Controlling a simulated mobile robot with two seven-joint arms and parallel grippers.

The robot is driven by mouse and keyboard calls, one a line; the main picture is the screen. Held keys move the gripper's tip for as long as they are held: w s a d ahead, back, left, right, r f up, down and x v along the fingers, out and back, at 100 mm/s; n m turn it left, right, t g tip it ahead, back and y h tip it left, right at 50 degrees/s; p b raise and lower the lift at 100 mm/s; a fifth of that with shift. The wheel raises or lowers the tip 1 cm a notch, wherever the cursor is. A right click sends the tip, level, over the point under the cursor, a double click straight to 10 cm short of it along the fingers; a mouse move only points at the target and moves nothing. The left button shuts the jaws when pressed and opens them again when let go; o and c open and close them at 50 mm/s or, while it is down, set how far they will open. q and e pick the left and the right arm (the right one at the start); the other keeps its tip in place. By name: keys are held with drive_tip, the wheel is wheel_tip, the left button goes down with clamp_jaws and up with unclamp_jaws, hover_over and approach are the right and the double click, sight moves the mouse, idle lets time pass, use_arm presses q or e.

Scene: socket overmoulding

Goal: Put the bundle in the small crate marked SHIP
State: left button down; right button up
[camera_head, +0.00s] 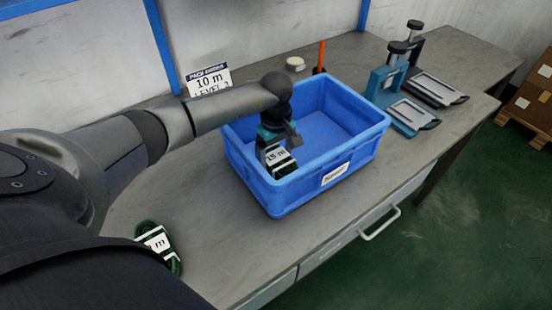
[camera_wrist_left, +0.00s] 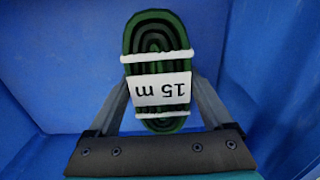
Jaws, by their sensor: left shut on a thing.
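The bundle (camera_head: 284,168) is a green and black coiled cable with white ties and a white "15 m" label. It also shows large in the left wrist view (camera_wrist_left: 158,45). My left gripper (camera_head: 277,148) is shut on it, with a finger on each side. It holds the bundle inside the blue crate (camera_head: 235,160), near its left front corner. Whether the bundle touches the crate floor I cannot tell. The crate has a white label on its front, too small to read surely. My right gripper is not in view.
A second green and black bundle (camera_head: 160,243) lies on the grey table (camera_head: 215,240) at the front left. Two presses with upright handles (camera_head: 402,112) stand right of the crate. The crate's right half is empty.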

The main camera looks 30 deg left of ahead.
sight(276, 155)
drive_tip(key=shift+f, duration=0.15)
use_arm(q)
drive_tip(key=shift+c, duration=0.9)
unclamp_jaws()
drive_tip(key=shift+f, duration=0.1)
drive_tip(key=shift+o, duration=0.8)
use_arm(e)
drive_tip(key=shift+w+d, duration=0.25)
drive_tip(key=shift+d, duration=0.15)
use_arm(q)
wheel_tip(276, 155, up, 11)
drive_tip(key=shift+p, duration=0.95)
drive_tip(key=shift+r, duration=0.7)
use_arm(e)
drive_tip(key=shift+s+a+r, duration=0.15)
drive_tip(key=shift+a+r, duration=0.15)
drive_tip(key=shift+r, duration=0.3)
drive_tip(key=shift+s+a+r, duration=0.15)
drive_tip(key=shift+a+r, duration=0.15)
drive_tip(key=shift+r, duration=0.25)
